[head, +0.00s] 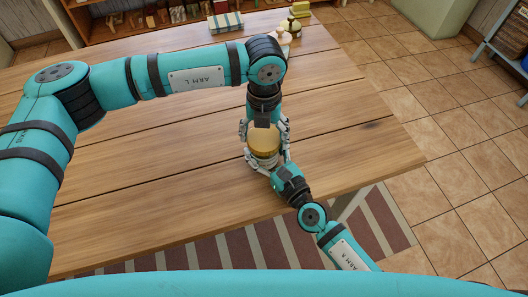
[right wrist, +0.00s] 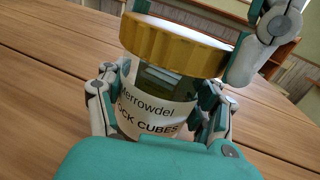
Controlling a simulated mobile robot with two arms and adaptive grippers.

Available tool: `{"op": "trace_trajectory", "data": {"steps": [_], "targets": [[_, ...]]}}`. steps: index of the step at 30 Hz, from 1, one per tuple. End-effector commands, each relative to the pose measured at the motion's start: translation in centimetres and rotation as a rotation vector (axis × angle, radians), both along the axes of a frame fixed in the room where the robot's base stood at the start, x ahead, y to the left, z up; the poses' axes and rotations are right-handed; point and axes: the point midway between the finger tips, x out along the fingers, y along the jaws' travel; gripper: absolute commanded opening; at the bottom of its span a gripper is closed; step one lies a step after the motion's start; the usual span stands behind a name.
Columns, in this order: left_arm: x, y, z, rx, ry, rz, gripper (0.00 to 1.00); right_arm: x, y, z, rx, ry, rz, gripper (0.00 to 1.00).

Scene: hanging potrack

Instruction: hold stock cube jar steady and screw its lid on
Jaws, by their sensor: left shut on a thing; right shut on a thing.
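The stock cube jar (right wrist: 155,112) stands on the wooden table, with a white label reading "STOCK CUBES" in part. Its ribbed golden lid (right wrist: 175,44) sits at the top of the jar, and also shows in the head view (head: 264,139). The lid looks slightly tilted in the right wrist view, as does the whole scene. My right gripper (right wrist: 160,110) is shut around the jar's body from the near side. My left gripper (head: 264,136) comes down from above and is shut on the lid. Whether the threads are engaged cannot be seen.
The wooden table (head: 170,165) is mostly bare around the jar. A striped box (head: 225,22) and small yellowish items (head: 300,10) stand at its far edge. A striped rug (head: 270,245) lies on the tiled floor on the near side.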

Motion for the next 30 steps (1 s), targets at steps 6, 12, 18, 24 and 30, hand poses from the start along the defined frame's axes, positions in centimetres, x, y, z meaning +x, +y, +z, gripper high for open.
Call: {"op": "trace_trajectory", "data": {"steps": [6, 12, 18, 24, 30], "targets": [[0.02, 0.00, -0.02, 0.001, -0.001, -0.540, 0.38, -0.01, 0.02, 0.01, 0.000, 0.000, 0.001, 0.00], [0.02, -0.01, -0.05, 0.001, -0.002, -1.036, 0.38, -0.02, 0.03, 0.01, 0.000, 0.000, 0.001, 0.00], [0.00, -0.01, -0.09, 0.001, -0.001, -1.532, 0.38, -0.02, 0.03, 0.01, 0.000, 0.000, 0.001, 0.00], [0.00, 0.01, -0.14, 0.001, 0.000, -2.029, 0.38, -0.02, 0.03, 0.02, 0.000, 0.000, 0.001, 0.00], [0.01, 0.00, -0.14, 0.001, -0.001, -2.525, 0.38, -0.02, 0.03, 0.02, 0.000, 0.000, 0.001, 0.00]]}}
